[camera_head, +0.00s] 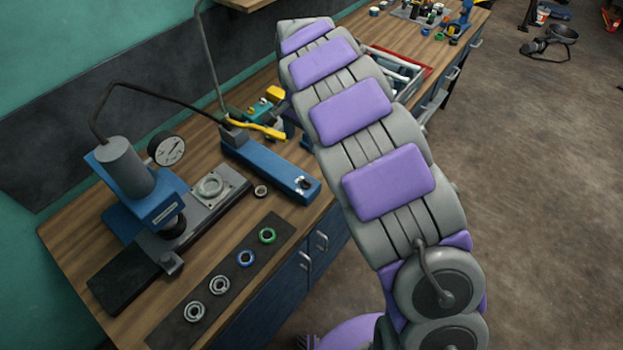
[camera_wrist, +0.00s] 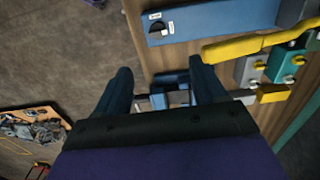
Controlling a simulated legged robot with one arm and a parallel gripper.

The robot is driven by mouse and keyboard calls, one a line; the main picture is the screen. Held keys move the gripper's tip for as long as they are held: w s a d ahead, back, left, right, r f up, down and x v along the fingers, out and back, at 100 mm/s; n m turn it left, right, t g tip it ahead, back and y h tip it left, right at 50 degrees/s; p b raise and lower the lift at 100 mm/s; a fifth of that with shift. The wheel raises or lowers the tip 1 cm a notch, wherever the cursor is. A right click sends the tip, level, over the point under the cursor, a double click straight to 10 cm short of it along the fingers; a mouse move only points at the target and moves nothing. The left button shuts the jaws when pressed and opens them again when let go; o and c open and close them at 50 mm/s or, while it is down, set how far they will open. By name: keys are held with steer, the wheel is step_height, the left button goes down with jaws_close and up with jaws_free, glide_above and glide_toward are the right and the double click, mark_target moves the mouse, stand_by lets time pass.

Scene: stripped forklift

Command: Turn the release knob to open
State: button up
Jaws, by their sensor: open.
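The release knob (camera_wrist: 158,29) is a small black round knob on the end of a blue pump body (camera_wrist: 205,22), with small white labels beside it in the wrist view. In the head view the knob (camera_head: 302,184) sits at the near end of the long blue body (camera_head: 268,168) on the bench. My gripper (camera_wrist: 160,66) is open and empty, its two dark fingers spread. In the wrist view the knob lies above the space between the fingertips, apart from both. In the head view my gripper cannot be made out; my purple and grey arm shows instead.
A yellow lever (camera_head: 258,129) lies behind the blue body on the wooden bench (camera_head: 80,225). A press with a gauge (camera_head: 166,149) stands to the left. Several rings lie on a dark mat (camera_head: 185,330). A red-edged tray (camera_head: 398,72) is beyond my arm. The floor at right is mostly clear.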

mark_target(306, 179)
steer(key=f, duration=0.5)
steer(key=f+b, duration=0.1)
steer(key=f, duration=0.4)
steer(key=d+f, duration=0.1)
steer(key=f, duration=0.5)
steer(key=shift+f, duration=0.1)
steer(key=shift+d+f+b, duration=0.1)
steer(key=shift+f+b, duration=0.2)
steer(key=shift+f, duration=0.2)
steer(key=shift+a, duration=0.35)
steer(key=shift+c, duration=1.1)
steer(key=shift+d, duration=0.2)
steer(key=c, duration=0.8)
steer(key=shift+c, duration=0.2)
